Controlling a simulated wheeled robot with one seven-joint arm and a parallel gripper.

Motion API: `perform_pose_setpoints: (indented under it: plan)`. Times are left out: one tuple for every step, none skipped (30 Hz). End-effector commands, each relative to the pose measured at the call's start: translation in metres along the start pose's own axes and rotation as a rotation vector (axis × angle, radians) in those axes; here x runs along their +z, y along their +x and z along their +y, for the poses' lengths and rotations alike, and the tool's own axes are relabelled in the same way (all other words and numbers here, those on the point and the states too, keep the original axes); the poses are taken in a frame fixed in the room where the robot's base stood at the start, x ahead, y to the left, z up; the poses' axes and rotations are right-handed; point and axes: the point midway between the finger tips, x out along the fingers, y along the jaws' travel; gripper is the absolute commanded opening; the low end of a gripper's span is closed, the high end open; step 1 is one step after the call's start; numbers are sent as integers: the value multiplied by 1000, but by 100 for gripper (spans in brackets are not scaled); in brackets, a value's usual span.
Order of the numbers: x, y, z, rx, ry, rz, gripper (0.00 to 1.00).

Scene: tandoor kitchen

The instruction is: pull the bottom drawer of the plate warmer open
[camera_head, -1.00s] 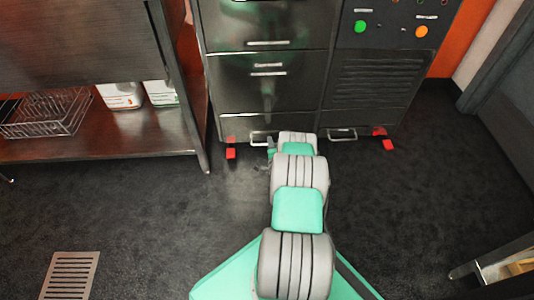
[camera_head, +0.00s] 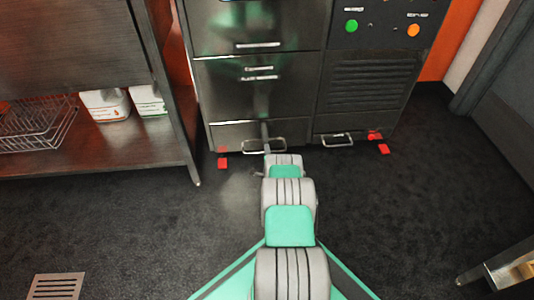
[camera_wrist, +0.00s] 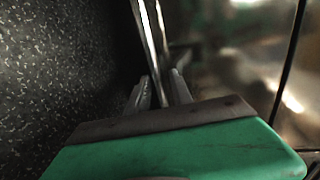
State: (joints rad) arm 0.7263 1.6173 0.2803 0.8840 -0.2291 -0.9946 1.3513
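The plate warmer is the dark metal cabinet at the top of the head view. Its bottom drawer (camera_head: 229,135) is a low front panel at lower left, with a silver bar handle (camera_head: 252,147). The drawer front looks flush or nearly so; a small gap cannot be made out. My gripper (camera_wrist: 160,88) shows in the wrist view with its fingers close together on both sides of the silver handle (camera_wrist: 148,32), and appears shut on it. In the head view my own arm hides the fingers.
A steel shelf unit (camera_head: 150,155) stands close on the left, with a wire basket (camera_head: 35,125) and white containers (camera_head: 105,104). Red feet (camera_head: 222,163) stick out under the cabinet. A second handle (camera_head: 337,141) is to the right.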

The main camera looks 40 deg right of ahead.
Motion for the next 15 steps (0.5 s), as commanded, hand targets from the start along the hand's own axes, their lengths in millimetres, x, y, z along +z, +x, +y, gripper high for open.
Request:
perform_pose_setpoints:
  plan:
    - [0, 0, 0, 0, 0, 0, 22]
    - [0, 0, 0, 0, 0, 0, 19]
    - [0, 0, 0, 0, 0, 0, 16]
    - [0, 0, 0, 0, 0, 1, 14]
    - [0, 0, 0, 0, 0, 1, 11]
    - [0, 0, 0, 0, 0, 1, 8]
    - [0, 0, 0, 0, 0, 1, 5]
    - [0, 0, 0, 0, 0, 1, 3]
    - [-1, 0, 0, 0, 0, 1, 0]
    - [-1, 0, 0, 0, 0, 1, 0]
    - [-1, 0, 0, 0, 0, 1, 0]
    - [-1, 0, 0, 0, 0, 1, 0]
    - [-1, 0, 0, 0, 0, 1, 0]
    - [-1, 0, 0, 0, 0, 1, 0]
    - [-1, 0, 0, 0, 0, 1, 0]
